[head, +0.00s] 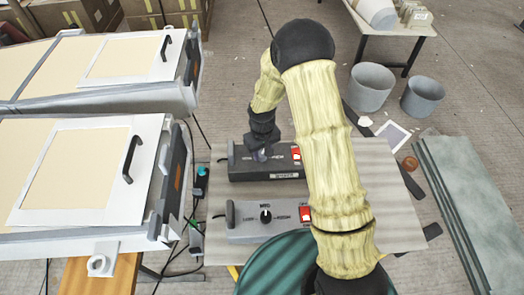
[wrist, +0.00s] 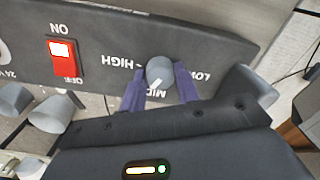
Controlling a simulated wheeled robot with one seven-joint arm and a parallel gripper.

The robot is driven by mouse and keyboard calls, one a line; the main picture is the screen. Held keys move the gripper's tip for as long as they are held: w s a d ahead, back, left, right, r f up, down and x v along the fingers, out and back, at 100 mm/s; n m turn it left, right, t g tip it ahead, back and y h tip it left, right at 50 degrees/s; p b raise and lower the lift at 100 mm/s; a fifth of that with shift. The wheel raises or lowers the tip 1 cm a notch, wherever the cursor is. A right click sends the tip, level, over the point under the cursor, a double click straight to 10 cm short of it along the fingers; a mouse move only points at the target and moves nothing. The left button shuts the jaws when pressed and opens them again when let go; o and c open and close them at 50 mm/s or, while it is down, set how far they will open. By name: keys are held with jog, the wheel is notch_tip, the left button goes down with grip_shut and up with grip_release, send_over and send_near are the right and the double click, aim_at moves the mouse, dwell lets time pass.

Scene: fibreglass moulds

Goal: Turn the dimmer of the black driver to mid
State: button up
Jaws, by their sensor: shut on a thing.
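The black driver (head: 262,172) lies on the board at the rear of the two driver boxes, and its panel fills the upper wrist view (wrist: 110,55). Its dimmer is a grey round knob (wrist: 159,71) with a white pointer mark. The mark points down and slightly left, towards the MID label, which reads upside down; HIGH is to the left and LOW to the right. My gripper (wrist: 160,82) is shut on this knob, one purple finger on each side. In the head view my gripper (head: 262,153) partly hides the knob.
A grey driver (head: 285,228) with a black knob and red switch sits nearer on the same board (head: 375,205). The black driver's red switch (wrist: 62,58) is left of the knob. Moulds (head: 150,200) stand left; buckets (head: 371,87) stand behind right.

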aim_at(262, 154)
jog(key=n+p, duration=0.1)
jog(key=n, duration=0.4)
dwell(0.4)
jog(key=o, duration=1)
jog(key=shift+c, duration=0.2)
notch_tip(262, 154, up, 17)
jog(key=shift+r, duration=0.2)
